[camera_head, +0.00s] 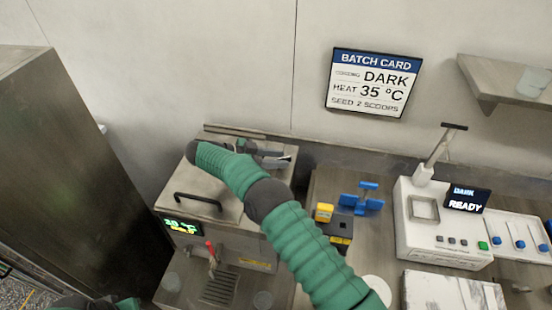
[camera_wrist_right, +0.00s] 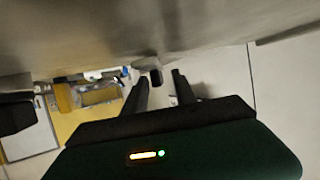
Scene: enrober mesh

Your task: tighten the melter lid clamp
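The melter (camera_head: 240,240) is a steel box at centre left in the head view, with a lid (camera_head: 205,190) lying flat on top and a black bar handle (camera_head: 198,199). My right arm reaches across the lid, and my right gripper (camera_head: 275,157) is at the lid's back right, partly hidden by the arm. In the right wrist view, my right gripper's fingers (camera_wrist_right: 160,82) stand apart. My left gripper is out of view.
A red-handled tap (camera_head: 210,249) and a lit green display (camera_head: 183,226) are on the melter's front. To the right stand a blue valve-like part (camera_head: 361,198), a yellow-and-black block (camera_head: 337,228) and a white machine (camera_head: 440,225) reading READY. A batch card (camera_head: 373,82) hangs on the wall.

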